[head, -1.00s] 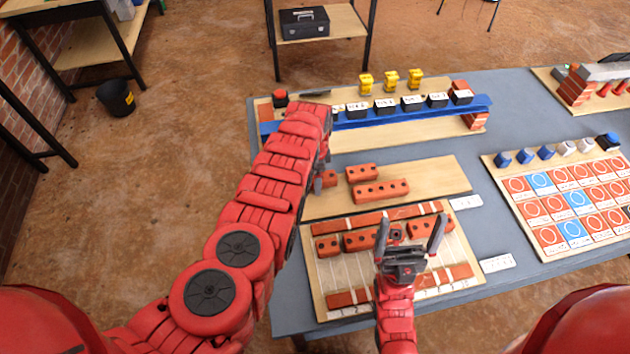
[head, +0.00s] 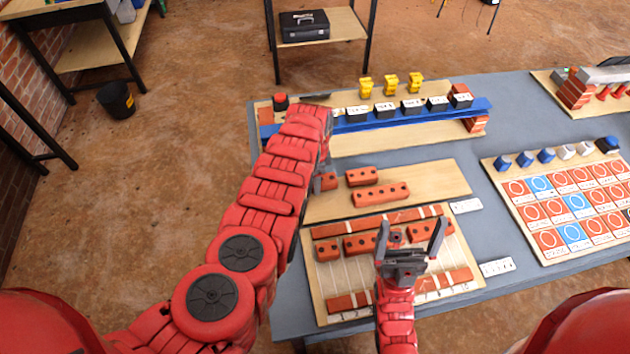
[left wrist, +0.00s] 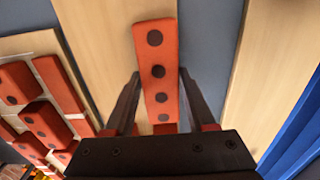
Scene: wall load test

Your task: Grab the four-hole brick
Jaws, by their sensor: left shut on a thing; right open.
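A red brick with a row of dark round holes, matching the four-hole brick (left wrist: 156,60), lies between the fingers of my left gripper (left wrist: 158,105) in the left wrist view. The fingers are shut on its sides near its lower end. In the head view my left arm covers most of this brick; only an end (head: 328,181) shows beside the arm. I cannot tell whether it touches the board. My right gripper (head: 412,238) is open and empty above the lower brick panel.
A short brick (head: 362,176) and a longer holed brick (head: 381,194) lie on the middle board (head: 440,180). The lower panel (head: 318,285) holds several bricks. A blue beam (head: 400,117) with black weights stands behind. A tile board (head: 540,235) is at right.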

